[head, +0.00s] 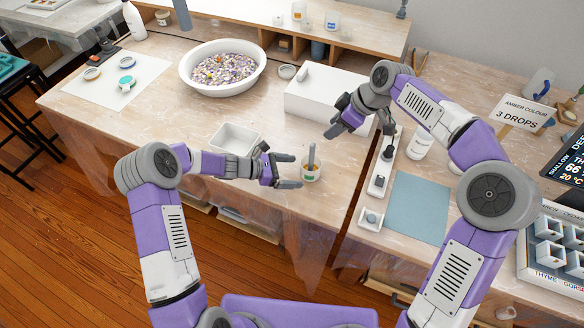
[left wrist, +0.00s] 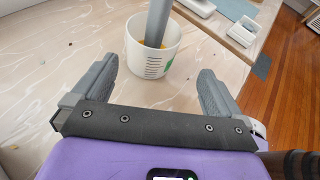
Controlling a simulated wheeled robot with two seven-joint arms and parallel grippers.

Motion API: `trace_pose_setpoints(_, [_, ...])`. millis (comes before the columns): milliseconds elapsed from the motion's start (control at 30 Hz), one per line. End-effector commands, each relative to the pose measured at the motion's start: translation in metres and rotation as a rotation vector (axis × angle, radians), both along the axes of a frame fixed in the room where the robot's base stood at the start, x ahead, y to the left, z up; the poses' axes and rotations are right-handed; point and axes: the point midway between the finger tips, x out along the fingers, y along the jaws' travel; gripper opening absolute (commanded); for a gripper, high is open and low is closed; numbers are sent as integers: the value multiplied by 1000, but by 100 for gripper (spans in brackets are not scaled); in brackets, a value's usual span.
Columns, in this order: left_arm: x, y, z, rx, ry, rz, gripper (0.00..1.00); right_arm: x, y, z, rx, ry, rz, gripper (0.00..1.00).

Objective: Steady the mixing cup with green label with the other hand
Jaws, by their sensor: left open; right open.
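The mixing cup with green label (head: 310,175) stands upright on the wooden table, a small white cup with a grey stirring stick (head: 311,153) leaning out of it. In the left wrist view the cup (left wrist: 150,62) shows scale marks, a bit of green at its right side and something orange inside. My left gripper (head: 291,171) is open and just left of the cup; in the left wrist view its fingers (left wrist: 158,88) are spread with the cup ahead of and between them, apart from it. My right gripper (head: 333,122) is open and empty above the table, behind the cup.
A white rectangular tray (head: 213,136) lies left of the cup. A white box (head: 304,108) and a large bowl of dried flowers (head: 187,83) stand behind.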

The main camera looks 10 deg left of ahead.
Motion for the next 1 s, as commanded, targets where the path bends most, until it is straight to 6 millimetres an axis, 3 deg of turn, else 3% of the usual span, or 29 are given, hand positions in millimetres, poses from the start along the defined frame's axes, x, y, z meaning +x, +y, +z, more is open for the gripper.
trace_pose_setpoints(233, [16,-16,-5,10,-31,34,100,0,0,0,0,0,0,43])
trace_pose_setpoints(600, [33,-61,-25,10,-31,32,100,0,0,0,0,0,0,43])
trace_pose_setpoints(1000, [36,-70,-29,12,-31,34,100,0,0,0,0,0,0,43])
